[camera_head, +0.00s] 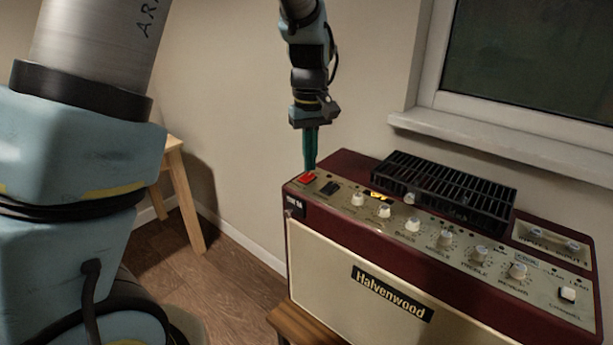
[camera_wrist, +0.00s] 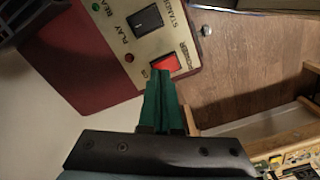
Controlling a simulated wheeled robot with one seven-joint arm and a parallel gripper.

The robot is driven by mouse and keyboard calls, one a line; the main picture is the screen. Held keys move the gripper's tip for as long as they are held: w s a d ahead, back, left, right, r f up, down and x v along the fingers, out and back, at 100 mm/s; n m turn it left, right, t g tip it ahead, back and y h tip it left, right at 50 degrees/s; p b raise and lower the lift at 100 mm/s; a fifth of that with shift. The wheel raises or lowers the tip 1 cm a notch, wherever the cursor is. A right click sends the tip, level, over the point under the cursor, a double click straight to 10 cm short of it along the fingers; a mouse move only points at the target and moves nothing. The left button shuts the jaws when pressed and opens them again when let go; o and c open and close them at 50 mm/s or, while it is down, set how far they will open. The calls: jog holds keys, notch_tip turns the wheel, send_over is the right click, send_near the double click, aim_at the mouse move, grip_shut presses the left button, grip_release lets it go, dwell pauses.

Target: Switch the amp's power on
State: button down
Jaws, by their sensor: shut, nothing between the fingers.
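The amp (camera_head: 360,250) is a dark red and cream box with a control panel on top, labelled Halvenwood. Its red power switch (camera_head: 306,178) is at the left end of the panel, and it also shows in the wrist view (camera_wrist: 165,64), beside the word POWER. My gripper (camera_head: 310,165), with green fingers, points down at the left end of the panel. In the wrist view the shut fingertips (camera_wrist: 160,74) are at the near edge of the red switch. I cannot tell whether they touch it. The fingers hold nothing and hide part of the switch.
A black standby switch (camera_wrist: 145,19) sits beside the red one. White knobs (camera_head: 412,224) run along the panel. A black slatted grille (camera_head: 450,187) stands at the amp's back. A window sill (camera_head: 500,142) is behind, and a wooden stool (camera_head: 183,195) is to the left.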

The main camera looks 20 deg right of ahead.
aim_at(306, 174)
jog(key=shift+f+b, duration=0.3)
jog(key=shift+f, duration=0.3)
jog(key=shift+r, duration=0.1)
notch_tip(306, 174, up, 7)
jog(key=p, duration=0.6)
dwell(0.4)
dwell(0.3)
jog(key=shift+w+a, duration=0.15)
jog(key=shift+a, duration=0.2)
jog(key=s+a+f+b, duration=0.1)
jog(key=s+a+f, duration=0.1)
jog(key=a, duration=1.2)
jog(key=s+a+f+m+t+b, duration=0.1)
jog(key=s+a+f, duration=0.1)
jog(key=a, duration=1.3)
jog(key=shift+s+a+f+t+b, duration=0.15)
jog(key=shift+a+f+t+b, duration=0.15)
jog(key=shift+b, duration=0.1)
